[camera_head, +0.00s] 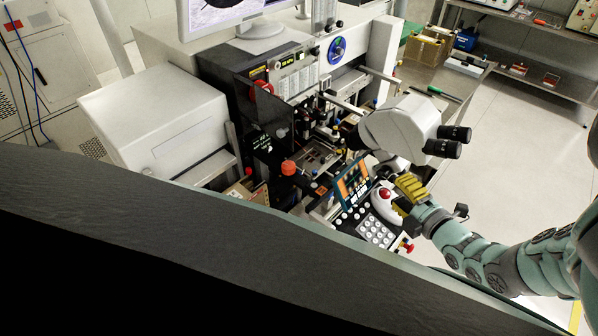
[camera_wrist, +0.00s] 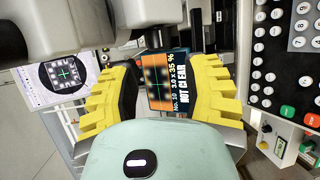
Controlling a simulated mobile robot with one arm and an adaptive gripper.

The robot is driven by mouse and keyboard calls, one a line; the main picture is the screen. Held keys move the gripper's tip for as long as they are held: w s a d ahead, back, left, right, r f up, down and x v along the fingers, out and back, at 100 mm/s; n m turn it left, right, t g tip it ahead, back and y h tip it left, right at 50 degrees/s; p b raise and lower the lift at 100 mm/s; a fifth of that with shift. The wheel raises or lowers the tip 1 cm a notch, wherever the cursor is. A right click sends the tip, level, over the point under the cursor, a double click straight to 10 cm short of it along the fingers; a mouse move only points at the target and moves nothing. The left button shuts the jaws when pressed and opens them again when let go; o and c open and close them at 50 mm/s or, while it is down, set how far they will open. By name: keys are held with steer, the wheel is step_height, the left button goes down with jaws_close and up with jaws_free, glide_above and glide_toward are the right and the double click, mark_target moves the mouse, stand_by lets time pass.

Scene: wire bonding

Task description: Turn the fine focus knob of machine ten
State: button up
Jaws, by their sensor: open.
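Machine ten stands mid-picture in the head view; its white microscope head (camera_head: 400,125) has two black eyepieces (camera_head: 450,140). A small screen (camera_head: 352,187) on it reads "No. 10", "3.0 x 35 %" and "NOT CLEAR" in the wrist view (camera_wrist: 165,85). My gripper (camera_head: 408,188), with yellow ribbed fingers, is just below the microscope, beside the control panel. In the wrist view my gripper (camera_wrist: 158,72) is open, its fingers apart with the screen showing between them. Grey rounded parts (camera_wrist: 155,12) lie just beyond the fingertips. I cannot tell which part is the fine focus knob.
A monitor (camera_wrist: 65,78) shows a round pattern with a green cross. A workbench (camera_head: 475,75) stands at the back right. Clear floor (camera_head: 510,150) lies right of the machine.

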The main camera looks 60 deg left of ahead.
mark_target(383, 176)
steer(key=shift+b+x, duration=0.3)
steer(key=shift+x, duration=3.35)
steer(key=shift+s, duration=0.15)
jaws_close()
steer(key=shift+r+p, duration=0.1)
steer(key=shift+p, duration=0.25)
steer(key=shift+r+n+h+p, duration=0.15)
steer(key=shift+n+h+p, duration=0.15)
steer(key=shift+h+p, duration=1)
steer(key=shift+p, duration=0.2)
steer(key=shift+f+n+h+p, duration=0.15)
steer(key=shift+n+h+p, duration=0.15)
steer(key=shift+h+p, duration=0.4)
steer(key=shift+f+n+h+p, duration=0.15)
steer(key=shift+n+h+p, duration=0.25)
steer(key=shift+h, duration=0.5)
